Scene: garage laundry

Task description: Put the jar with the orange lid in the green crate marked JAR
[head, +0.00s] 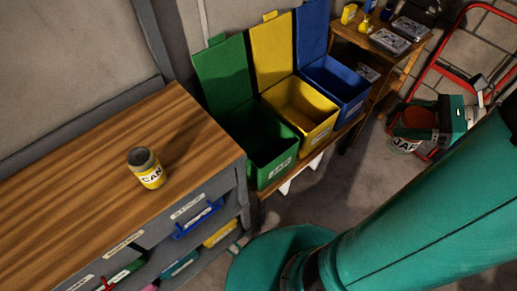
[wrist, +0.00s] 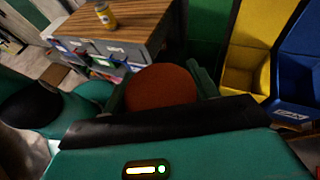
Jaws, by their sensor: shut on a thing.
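My gripper (head: 422,128) is at the right of the head view, shut on the jar (head: 405,145), whose white label reads JAR. The jar's round orange lid (wrist: 160,87) faces the wrist camera, with a finger on each side. The jar's body is hidden below the lid in the wrist view. The green crate (head: 262,150) has its lid raised and a JAR label on its front. It stands on a low wooden shelf in the head view, to the left of my gripper and apart from it. Part of its green shows in the wrist view (wrist: 205,40).
An open yellow crate (head: 300,108) and an open blue crate (head: 338,85) stand beside the green one. A yellow can (head: 147,169) marked CAN is on the wooden workbench (head: 75,185). A red hand truck (head: 420,78) is behind my gripper.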

